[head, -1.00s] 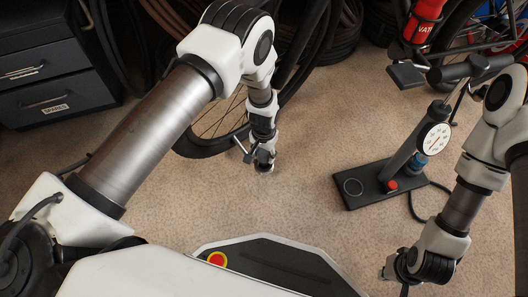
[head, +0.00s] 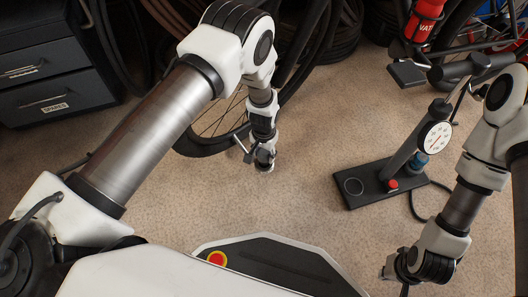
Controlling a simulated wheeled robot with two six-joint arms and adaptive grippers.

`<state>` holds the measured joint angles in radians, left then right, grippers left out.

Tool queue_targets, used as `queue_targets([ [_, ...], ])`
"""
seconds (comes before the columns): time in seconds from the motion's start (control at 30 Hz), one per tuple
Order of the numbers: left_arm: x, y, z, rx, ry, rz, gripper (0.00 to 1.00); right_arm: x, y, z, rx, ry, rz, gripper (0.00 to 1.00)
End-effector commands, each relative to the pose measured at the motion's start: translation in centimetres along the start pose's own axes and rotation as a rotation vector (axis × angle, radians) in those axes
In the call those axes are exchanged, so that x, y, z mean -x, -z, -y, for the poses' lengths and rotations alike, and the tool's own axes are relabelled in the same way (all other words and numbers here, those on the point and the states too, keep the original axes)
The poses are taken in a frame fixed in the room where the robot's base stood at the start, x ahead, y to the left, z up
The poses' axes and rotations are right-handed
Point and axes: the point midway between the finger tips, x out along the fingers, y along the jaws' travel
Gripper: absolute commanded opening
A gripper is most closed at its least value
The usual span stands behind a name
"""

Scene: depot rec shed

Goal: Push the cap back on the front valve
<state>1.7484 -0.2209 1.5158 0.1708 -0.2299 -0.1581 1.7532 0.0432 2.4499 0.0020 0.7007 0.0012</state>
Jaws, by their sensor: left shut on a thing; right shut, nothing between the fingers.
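My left gripper (head: 262,160) points down beside the lower rim of a bicycle wheel (head: 214,146). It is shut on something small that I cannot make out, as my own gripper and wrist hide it. The front valve and its cap cannot be picked out in this view. My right gripper (head: 396,276) is at the lower right, low over the floor and away from the wheel. It is shut with nothing in it, and its fingers are mostly hidden by the wrist.
A floor pump with a gauge (head: 436,138) stands on a black base (head: 362,192) at the right, its hose on the floor. A second bicycle with a red bottle (head: 424,20) is behind it. A dark drawer cabinet (head: 45,75) stands at the left. The middle floor is clear.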

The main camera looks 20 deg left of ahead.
Motion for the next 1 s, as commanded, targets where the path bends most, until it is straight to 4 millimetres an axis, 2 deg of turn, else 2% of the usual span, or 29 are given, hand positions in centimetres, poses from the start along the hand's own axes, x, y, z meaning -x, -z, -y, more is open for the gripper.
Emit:
queue_targets([
  [1.0,-2.1,0.0,0.0,0.0,0.0,0.0,0.13,-1.5,0.0,0.0,0.0,0.0,0.0,0.0],
])
